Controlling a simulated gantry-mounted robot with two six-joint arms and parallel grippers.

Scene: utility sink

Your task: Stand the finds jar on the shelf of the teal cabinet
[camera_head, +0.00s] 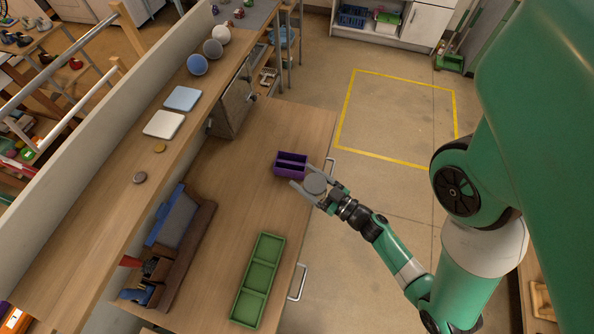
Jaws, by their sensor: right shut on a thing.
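My right gripper (311,178) is shut on a round grey-topped thing (315,184), seen from above between its two fingers. It looks like the finds jar, but its sides are hidden. The gripper is at the right edge of the wooden worktop, just right of a purple divided tray. I cannot tell how high the jar is above the surface. No clearly teal cabinet shows; a brownish box-like cabinet (232,105) stands at the worktop's far end, and its inside is not visible. My left gripper is not in view.
The purple tray (290,165) is close to the held jar. A green three-part tray (259,280) lies nearer on the worktop (240,205). A brown rack with blue items (180,235) stands at left. A raised ledge holds tiles (164,124) and balls (197,64). The worktop's middle is clear.

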